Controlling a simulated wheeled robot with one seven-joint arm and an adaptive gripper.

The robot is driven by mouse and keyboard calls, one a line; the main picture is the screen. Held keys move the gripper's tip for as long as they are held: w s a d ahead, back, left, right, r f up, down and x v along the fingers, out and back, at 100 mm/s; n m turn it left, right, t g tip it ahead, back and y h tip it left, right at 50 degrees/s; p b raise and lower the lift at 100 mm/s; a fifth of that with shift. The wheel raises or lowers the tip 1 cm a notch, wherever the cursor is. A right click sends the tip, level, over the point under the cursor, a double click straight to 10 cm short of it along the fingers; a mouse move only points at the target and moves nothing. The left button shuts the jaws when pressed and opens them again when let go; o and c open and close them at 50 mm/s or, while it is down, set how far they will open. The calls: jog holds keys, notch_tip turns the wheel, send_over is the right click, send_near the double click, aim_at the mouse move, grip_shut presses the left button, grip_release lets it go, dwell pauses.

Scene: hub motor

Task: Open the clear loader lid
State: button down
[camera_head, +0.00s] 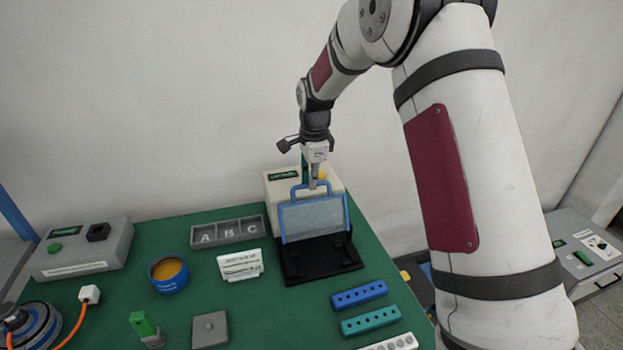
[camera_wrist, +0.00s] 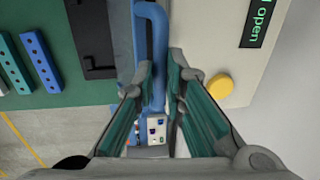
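The clear loader lid (camera_head: 313,219) is a see-through panel in a blue frame. It stands raised and tilted above the black loader base (camera_head: 318,262). Its blue handle (camera_head: 296,187) is at the top edge. My gripper (camera_head: 314,184) points down at the handle from above. In the wrist view the blue handle (camera_wrist: 155,40) runs between my two fingers (camera_wrist: 160,75), which sit close on both sides of it. The fingers hide part of the handle, and their exact contact is hard to see.
A cream box (camera_head: 274,186) with a yellow button (camera_wrist: 219,90) and a green "open" display (camera_wrist: 263,15) stands behind the lid. On the green table (camera_head: 205,290) are an ABC tray (camera_head: 228,232), a white card (camera_head: 240,265) and blue and teal hole blocks (camera_head: 370,319).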

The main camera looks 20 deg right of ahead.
jog(key=shift+s, duration=0.15)
jog(key=s+p, duration=0.1)
jog(key=s, duration=0.2)
jog(key=shift+s+r+p, duration=0.3)
jog(key=shift+r+p, duration=0.05)
jog(key=c, duration=1.7)
grip_release()
jog(key=shift+o, duration=0.2)
notch_tip(320, 180, up, 12)
jog(key=s, duration=0.1)
jog(key=shift+s, duration=0.3)
